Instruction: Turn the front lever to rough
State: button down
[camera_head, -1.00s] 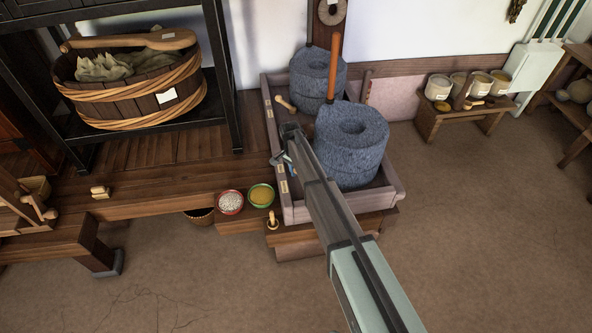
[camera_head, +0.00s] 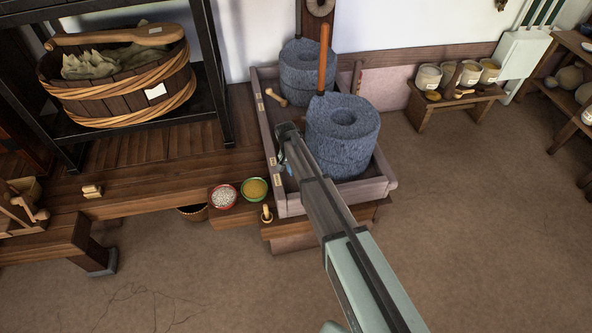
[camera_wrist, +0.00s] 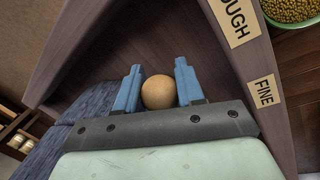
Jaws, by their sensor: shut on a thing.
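The front lever's round wooden knob (camera_wrist: 158,92) sits between the two blue fingers of my gripper (camera_wrist: 158,72), which is shut on it. In the wrist view the tray's rim (camera_wrist: 248,58) carries a partly cut-off label (camera_wrist: 234,18) reading "OUGH" and a "FINE" label (camera_wrist: 265,91). The knob is beside the rim, nearer the stretch between the labels. In the head view my gripper (camera_head: 287,168) is low inside the tray (camera_head: 336,200), left of the front quern (camera_head: 343,145). My arm hides the front lever there.
The back quern (camera_head: 308,75) and the back wooden lever (camera_head: 276,97) are behind my gripper. An upright orange handle (camera_head: 323,60) rises by the front quern. Bowls (camera_head: 223,197) and a wooden peg (camera_head: 267,213) stand outside the tray.

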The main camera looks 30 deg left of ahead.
jog(key=shift+d, duration=0.1)
jog(key=c, duration=0.7)
grip_release()
jog(key=shift+r, duration=0.1)
jog(key=a+r, duration=0.1)
jog(key=r, duration=0.8)
jog(key=a+r, duration=0.1)
jog(key=r, duration=0.3)
jog(key=shift+s+a+r, duration=0.2)
jog(key=shift+s+a, duration=0.1)
jog(key=shift+s, duration=0.1)
